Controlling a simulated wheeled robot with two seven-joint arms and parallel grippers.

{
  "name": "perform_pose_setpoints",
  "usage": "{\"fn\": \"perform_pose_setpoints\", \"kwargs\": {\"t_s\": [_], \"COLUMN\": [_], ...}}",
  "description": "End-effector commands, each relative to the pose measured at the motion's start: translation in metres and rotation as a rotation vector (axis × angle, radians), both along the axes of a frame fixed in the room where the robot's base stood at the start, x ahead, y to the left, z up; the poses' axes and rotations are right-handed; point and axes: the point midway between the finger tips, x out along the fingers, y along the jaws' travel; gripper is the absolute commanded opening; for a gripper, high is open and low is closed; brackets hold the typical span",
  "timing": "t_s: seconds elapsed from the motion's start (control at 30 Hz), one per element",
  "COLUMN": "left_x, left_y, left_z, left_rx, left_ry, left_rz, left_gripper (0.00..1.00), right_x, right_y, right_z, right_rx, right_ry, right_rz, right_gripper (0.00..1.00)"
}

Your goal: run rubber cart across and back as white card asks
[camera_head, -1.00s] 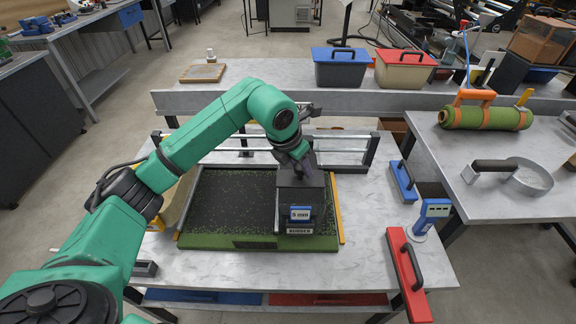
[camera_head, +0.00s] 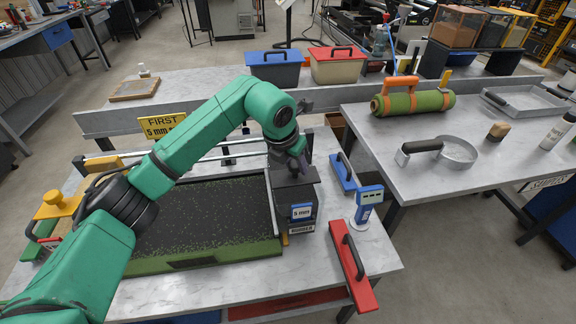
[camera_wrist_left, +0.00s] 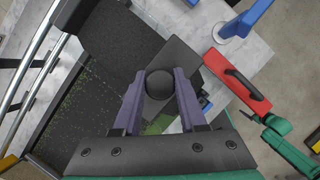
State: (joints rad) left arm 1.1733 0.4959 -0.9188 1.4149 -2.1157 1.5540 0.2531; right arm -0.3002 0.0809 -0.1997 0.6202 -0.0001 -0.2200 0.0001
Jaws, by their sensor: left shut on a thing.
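The dark rubber cart (camera_head: 302,212), with a blue "5 mm" panel and a "RUBBER" label, stands at the right end of the turf bed (camera_head: 200,215). The turf is green along its front edge and largely covered with black granules. My left gripper (camera_head: 292,168) is shut on the cart's knob from above. In the left wrist view its purple fingers (camera_wrist_left: 160,95) close around the round black knob (camera_wrist_left: 159,85). A yellow card (camera_head: 160,127) reads "FIRST 5 mm"; my left arm hides its lower part. No white card is clearly seen.
Metal rails (camera_head: 215,152) run behind the bed. A yellow-topped tool (camera_head: 58,203) stands at left. Blue and red-lidded bins (camera_head: 275,68) stand behind.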

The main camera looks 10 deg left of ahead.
Motion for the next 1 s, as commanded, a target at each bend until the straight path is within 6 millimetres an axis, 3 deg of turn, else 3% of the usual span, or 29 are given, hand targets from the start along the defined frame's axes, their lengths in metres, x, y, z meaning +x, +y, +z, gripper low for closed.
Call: {"fn": "perform_pose_setpoints", "kwargs": {"t_s": [0.57,0.6,0.67,1.0], "left_x": [0.0021,0.0022,0.0022,0.0015], "left_y": [-0.0068,-0.0069,-0.0069,-0.0052], "left_z": [0.0013,0.0013,0.0013,0.0015], "left_rx": [-0.005,-0.005,-0.005,-0.001], "left_ry": [-0.004,-0.004,-0.004,-0.002], "left_rz": [-0.002,-0.002,-0.002,0.000], "left_gripper": [0.00,0.45,0.68,0.71], "right_x": [0.0000,0.0000,0.0000,0.0000], "right_y": [0.0002,0.0002,0.0005,0.0008], "right_z": [-0.0012,-0.0012,-0.0012,-0.0019], "right_rx": [0.000,0.000,0.001,0.001], "right_ry": [0.000,0.000,0.000,0.000], "right_rz": [0.000,0.000,0.000,0.000], "right_gripper": [0.89,0.89,0.89,0.89]}}
